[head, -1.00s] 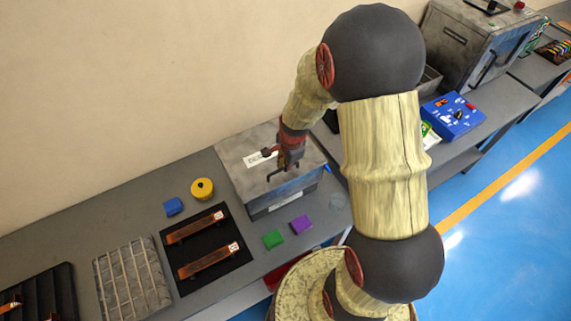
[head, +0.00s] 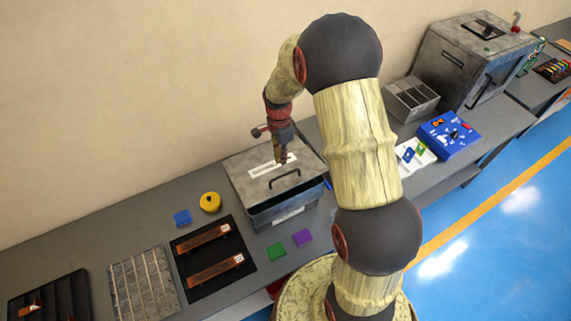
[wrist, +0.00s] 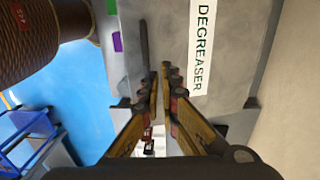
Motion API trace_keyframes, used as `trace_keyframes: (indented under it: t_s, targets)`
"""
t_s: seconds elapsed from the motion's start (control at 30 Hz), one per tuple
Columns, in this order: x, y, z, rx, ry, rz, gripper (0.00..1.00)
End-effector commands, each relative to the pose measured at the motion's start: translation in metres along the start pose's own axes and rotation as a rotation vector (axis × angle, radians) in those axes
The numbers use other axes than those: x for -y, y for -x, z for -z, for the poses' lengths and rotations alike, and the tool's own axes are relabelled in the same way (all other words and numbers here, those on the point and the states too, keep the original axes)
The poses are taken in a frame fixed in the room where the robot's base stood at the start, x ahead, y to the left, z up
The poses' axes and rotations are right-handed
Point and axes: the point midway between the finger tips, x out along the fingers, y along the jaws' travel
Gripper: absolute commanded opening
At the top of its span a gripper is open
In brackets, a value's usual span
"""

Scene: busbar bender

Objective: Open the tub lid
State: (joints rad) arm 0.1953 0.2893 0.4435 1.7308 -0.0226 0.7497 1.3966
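The grey tub (head: 262,220) stands on the bench, and its flat lid (head: 246,182) lies down on it. A dark bar handle (head: 285,178) stands on the lid near its front. A white label (wrist: 203,45) on the lid reads DEGREASER in the wrist view. My gripper (head: 282,159) is above the lid, behind the handle and apart from it. In the wrist view the fingertips (wrist: 160,76) are close together with nothing seen between them, and the handle (wrist: 143,42) is just left of them.
A yellow round object (head: 210,202), blue block (head: 182,218), green block (head: 276,252) and purple block (head: 302,237) lie around the tub. Copper bars lie on a black mat (head: 240,271). A divided grey bin (head: 410,99) and large grey machine (head: 468,60) stand to the right.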

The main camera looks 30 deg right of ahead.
Motion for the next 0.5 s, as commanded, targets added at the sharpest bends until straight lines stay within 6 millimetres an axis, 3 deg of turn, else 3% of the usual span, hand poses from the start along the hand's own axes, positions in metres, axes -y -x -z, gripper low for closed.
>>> trace_keyframes:
  t_s: [0.37, 0.5]
  targets:
    - [-0.0030, -0.0050, -0.0004, 0.001, 0.000, -0.007, 0.27]
    - [-0.0032, -0.0051, -0.0004, 0.001, 0.000, -0.007, 0.27]
